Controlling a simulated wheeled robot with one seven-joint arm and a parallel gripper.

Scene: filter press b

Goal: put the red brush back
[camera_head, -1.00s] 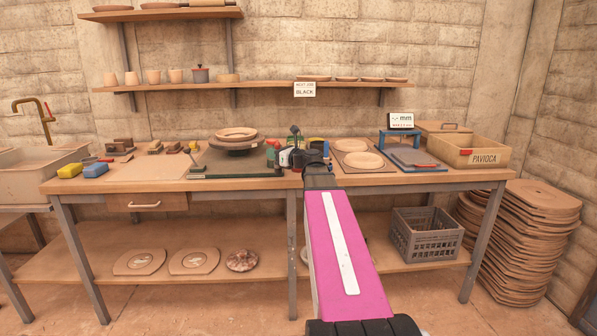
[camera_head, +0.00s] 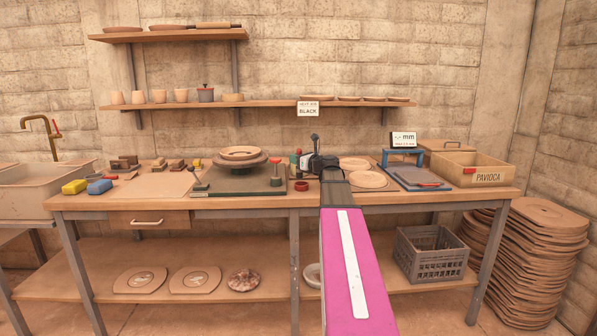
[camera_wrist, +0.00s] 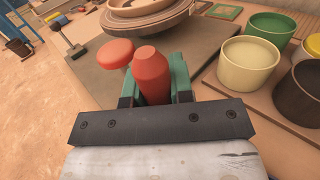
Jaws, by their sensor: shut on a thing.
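My gripper (camera_wrist: 153,88) is shut on the red brush (camera_wrist: 151,72), whose tapered red end stands up between the green fingers in the wrist view. Its lower part is hidden by the fingers and the dark gripper bar. A low, round red thing (camera_wrist: 116,53) is just left of the brush; whether they touch is unclear. In the head view my gripper (camera_head: 312,162) is over the middle of the bench, right of the dark mat. My arm hides much of that spot, and the brush cannot be made out there.
A dark mat (camera_head: 220,186) with a turntable bearing plates (camera_head: 240,160) lies left of my gripper. In the wrist view a green pot (camera_wrist: 272,32), a cream pot (camera_wrist: 247,62) and a dark pot (camera_wrist: 301,92) stand close right on a board. Clay plates (camera_head: 368,180) lie further right.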

